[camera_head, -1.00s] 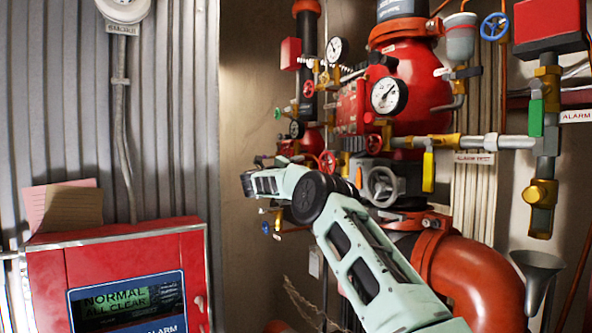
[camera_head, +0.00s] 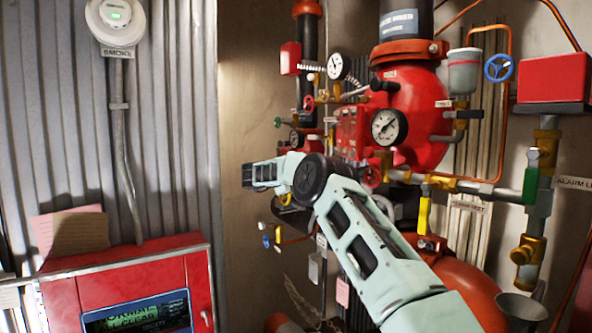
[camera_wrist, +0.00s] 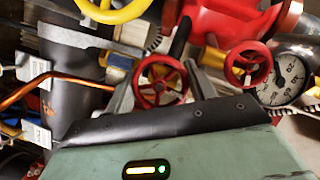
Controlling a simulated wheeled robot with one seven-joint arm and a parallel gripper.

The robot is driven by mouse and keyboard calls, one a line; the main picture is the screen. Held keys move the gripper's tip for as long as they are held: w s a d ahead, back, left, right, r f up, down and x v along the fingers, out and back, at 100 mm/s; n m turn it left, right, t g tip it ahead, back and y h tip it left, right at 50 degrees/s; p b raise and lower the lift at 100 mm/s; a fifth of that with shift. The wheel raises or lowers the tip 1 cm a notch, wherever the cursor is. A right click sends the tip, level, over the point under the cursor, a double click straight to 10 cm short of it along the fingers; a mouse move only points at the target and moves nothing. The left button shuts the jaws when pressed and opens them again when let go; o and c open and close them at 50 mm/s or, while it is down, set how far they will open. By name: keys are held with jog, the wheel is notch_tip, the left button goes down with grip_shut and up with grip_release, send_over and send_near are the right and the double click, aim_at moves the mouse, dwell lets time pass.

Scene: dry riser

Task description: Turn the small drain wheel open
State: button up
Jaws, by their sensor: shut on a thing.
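A small red spoked wheel (camera_wrist: 160,83) shows in the wrist view between the two grey fingers of my gripper (camera_wrist: 163,84). My gripper is shut on this wheel, one finger at each side of its rim. I cannot read a label that names it as the drain wheel. A second red wheel (camera_wrist: 248,63) is just right of the right finger, close to it. In the head view the fingers and the held wheel are hidden; only my pale green arm shows in front of the valves.
A pressure gauge (camera_wrist: 284,77) is right of the second wheel. A yellow ring-shaped handle (camera_wrist: 110,9) and a copper pipe (camera_wrist: 50,85) are at the left. In the head view a large red valve body (camera_head: 415,105) stands behind my arm, and a red alarm panel (camera_head: 130,275) is lower left.

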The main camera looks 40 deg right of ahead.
jog(key=n+g+y, duration=0.1)
jog(key=n, duration=0.1)
jog(key=shift+n, duration=0.4)
jog(key=shift+w+a+r+n+g+y, duration=0.2)
jog(key=shift+r+n+g+y, duration=0.1)
jog(key=shift+n, duration=0.4)
jog(key=shift+s+d+f, duration=0.1)
jog(key=shift+f, duration=0.05)
jog(key=o, duration=1)
jog(key=shift+s+f, duration=0.1)
jog(key=shift+a+b, duration=0.3)
jog(key=shift+b, duration=0.2)
jog(key=b+v, duration=0.3)
jog(key=v, duration=0.8)
jog(key=shift+w+a+r, duration=0.1)
jog(key=shift+w+r, duration=0.1)
